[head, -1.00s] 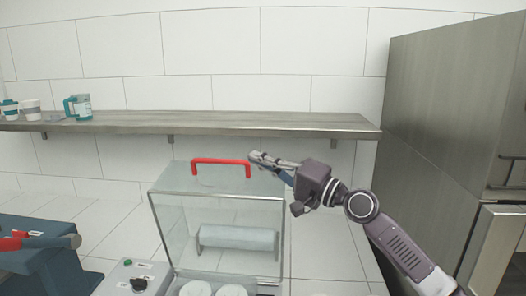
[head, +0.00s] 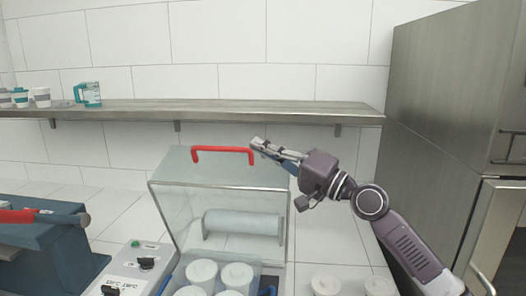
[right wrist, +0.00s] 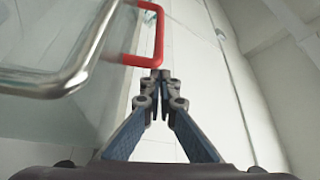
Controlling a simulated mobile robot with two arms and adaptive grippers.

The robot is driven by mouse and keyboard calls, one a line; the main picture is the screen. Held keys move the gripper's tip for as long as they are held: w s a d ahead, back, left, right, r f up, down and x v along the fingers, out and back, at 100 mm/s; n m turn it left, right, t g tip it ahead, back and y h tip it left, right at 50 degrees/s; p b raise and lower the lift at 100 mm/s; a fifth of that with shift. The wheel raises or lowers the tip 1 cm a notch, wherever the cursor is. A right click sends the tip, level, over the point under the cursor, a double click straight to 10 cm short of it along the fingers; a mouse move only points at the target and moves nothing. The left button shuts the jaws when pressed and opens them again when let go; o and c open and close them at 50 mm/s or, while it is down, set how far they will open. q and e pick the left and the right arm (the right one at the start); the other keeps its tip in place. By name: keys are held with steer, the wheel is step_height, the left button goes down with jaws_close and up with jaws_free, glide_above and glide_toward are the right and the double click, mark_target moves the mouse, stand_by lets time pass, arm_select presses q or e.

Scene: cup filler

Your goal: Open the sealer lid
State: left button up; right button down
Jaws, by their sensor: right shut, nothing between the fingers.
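The sealer lid (head: 215,225) is a clear box-like cover with metal edges, standing upright above white cups. Its red handle (head: 222,149) is on the top panel; the handle also shows in the right wrist view (right wrist: 159,40). My right gripper (head: 257,145) is shut and empty, with its tips by the right end of the handle. In the right wrist view its fingertips (right wrist: 160,75) meet just below the handle's near end; whether they touch it I cannot tell. My left gripper is not in view.
White cups (head: 237,275) stand under the lid. A control box (head: 128,270) with black knobs is left of the sealer. A blue machine with a red-gripped lever (head: 20,215) is at far left. A shelf (head: 200,111) runs behind; a steel cabinet (head: 455,90) stands right.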

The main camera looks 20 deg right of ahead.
steer(key=shift+w+d+f, duration=0.15)
steer(key=shift+w, duration=0.2)
steer(key=v, duration=1.2)
